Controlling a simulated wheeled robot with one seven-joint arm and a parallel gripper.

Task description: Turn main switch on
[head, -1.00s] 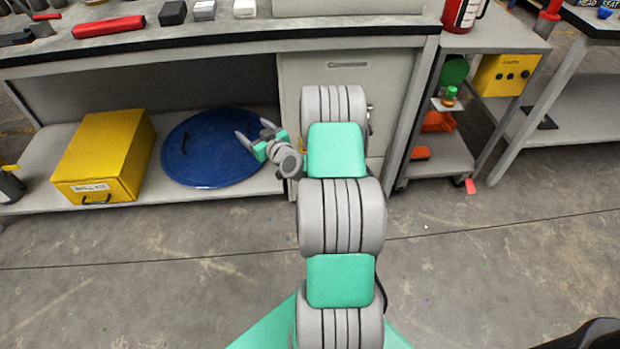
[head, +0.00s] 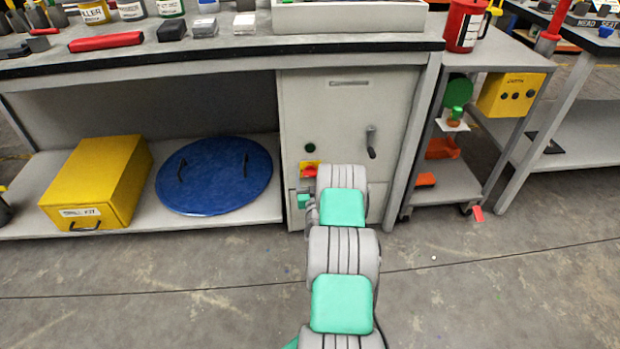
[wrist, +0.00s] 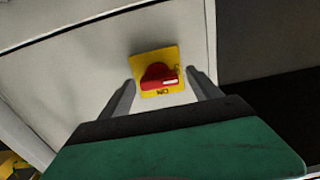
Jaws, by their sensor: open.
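The main switch is a red rotary knob (wrist: 158,76) on a yellow plate (wrist: 149,57) marked "ON", fixed to the grey cabinet front. In the head view the red knob (head: 309,171) shows low on the cabinet, just above and left of my arm. My gripper (wrist: 160,82) is open, with one finger on each side of the knob in the wrist view. I cannot tell whether the fingers touch it. In the head view my gripper (head: 305,203) is mostly hidden beside my arm.
The grey cabinet (head: 345,105) also carries a dark green round button (head: 310,148) and a dark lever handle (head: 371,143). A blue round lid (head: 214,176) and a yellow drill kit box (head: 97,182) lie on the shelf to the left. A cart (head: 440,182) stands right.

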